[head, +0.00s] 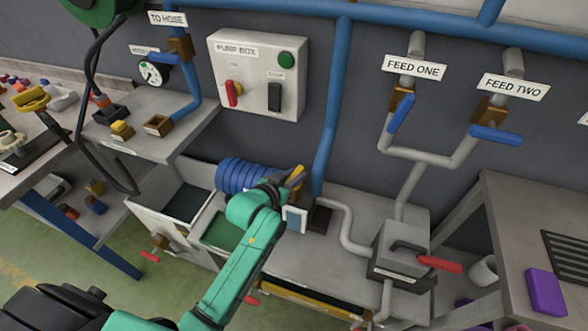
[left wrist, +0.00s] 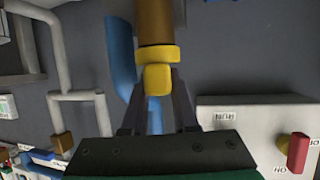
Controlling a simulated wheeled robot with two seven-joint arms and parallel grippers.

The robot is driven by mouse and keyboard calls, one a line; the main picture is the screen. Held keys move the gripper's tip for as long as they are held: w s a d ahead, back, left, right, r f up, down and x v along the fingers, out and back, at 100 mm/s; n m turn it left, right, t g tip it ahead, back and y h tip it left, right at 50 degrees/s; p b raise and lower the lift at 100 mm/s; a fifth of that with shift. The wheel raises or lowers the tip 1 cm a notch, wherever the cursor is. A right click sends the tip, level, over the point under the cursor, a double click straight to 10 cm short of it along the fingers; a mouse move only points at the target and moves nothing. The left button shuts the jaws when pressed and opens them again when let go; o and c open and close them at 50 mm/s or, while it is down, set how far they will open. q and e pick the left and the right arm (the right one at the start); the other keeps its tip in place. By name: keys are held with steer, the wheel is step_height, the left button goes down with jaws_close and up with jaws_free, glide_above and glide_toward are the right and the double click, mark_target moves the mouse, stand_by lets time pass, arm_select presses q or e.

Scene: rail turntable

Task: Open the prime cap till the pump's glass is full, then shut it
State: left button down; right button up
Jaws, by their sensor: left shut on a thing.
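The yellow prime cap (head: 299,170) sits above the pump, partly hidden by my gripper in the head view. In the left wrist view the yellow cap (left wrist: 158,78) is between my fingers, against a brass-brown neck (left wrist: 155,22). My left gripper (head: 292,180) is shut on the cap; its dark fingers (left wrist: 158,84) lie on both sides of it. The pump's blue ribbed body (head: 240,175) is left of the gripper. A pale-framed glass (head: 295,218) shows just below the gripper; its fill level is too small to tell. My right gripper is not in view.
A pump box (head: 257,75) with a red switch and green button hangs on the wall. Two feed pipes with blue levers (head: 401,112) (head: 496,135) run down to a grey box with a red-handled lever (head: 438,264). A blue pipe (head: 328,140) rises close behind the gripper.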

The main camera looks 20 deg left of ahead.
arm_select(q)
steer(key=shift+y, duration=0.3)
steer(key=c, duration=0.7)
jaws_free()
steer(key=b+v, duration=0.1)
steer(key=v, duration=1.3)
steer(key=shift+s, duration=0.3)
